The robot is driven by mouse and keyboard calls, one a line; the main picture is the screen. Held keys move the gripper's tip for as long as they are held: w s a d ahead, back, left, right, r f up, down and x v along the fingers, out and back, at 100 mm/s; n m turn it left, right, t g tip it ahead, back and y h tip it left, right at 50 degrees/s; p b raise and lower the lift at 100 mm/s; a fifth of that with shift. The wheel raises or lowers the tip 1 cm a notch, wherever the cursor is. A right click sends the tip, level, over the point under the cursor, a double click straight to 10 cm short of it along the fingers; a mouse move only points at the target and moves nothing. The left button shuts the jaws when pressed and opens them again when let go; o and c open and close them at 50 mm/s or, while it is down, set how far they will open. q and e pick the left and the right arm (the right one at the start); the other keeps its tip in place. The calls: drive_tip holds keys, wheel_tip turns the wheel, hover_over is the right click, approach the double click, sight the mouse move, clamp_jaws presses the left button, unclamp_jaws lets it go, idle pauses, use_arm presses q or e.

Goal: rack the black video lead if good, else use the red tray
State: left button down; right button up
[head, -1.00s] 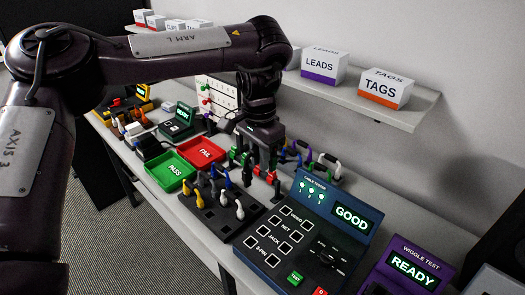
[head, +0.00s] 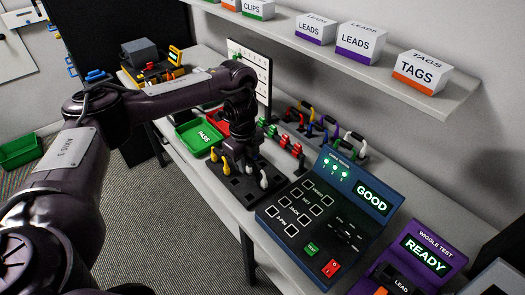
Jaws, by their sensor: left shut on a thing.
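My left gripper (head: 236,158) points down over the black block rack (head: 242,191), close to the yellow and white leads standing in it. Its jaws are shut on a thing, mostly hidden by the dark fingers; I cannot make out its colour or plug. The black video lead cannot be picked out clearly elsewhere. The red tray (head: 216,116) is behind my left arm, mostly covered by it. The cable tester (head: 335,212) shows GOOD on its screen, with green lamps lit. My right gripper is out of view.
The green PASS tray (head: 193,143) lies left of the rack. Red and green clips (head: 285,144) and several coloured looped leads stand behind it. The purple wiggle tester (head: 423,252) reads READY at the right. A shelf (head: 437,100) with boxes overhangs the back.

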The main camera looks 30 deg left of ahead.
use_arm(q)
drive_tip(key=shift+m, duration=0.5)
drive_tip(key=f+b, duration=0.1)
drive_tip(key=a+f+b, duration=0.1)
drive_tip(key=f+b, duration=0.2)
drive_tip(key=f, duration=0.1)
drive_tip(key=shift+s+a+f+b, duration=0.15)
drive_tip(key=shift+s+a+b, duration=0.2)
drive_tip(key=shift+b, duration=0.05)
drive_tip(key=shift+f, duration=0.55)
drive_tip(key=shift+p, duration=0.45)
drive_tip(key=shift+f, duration=0.5)
idle(0.7)
drive_tip(key=shift+f, duration=0.45)
idle(1.0)
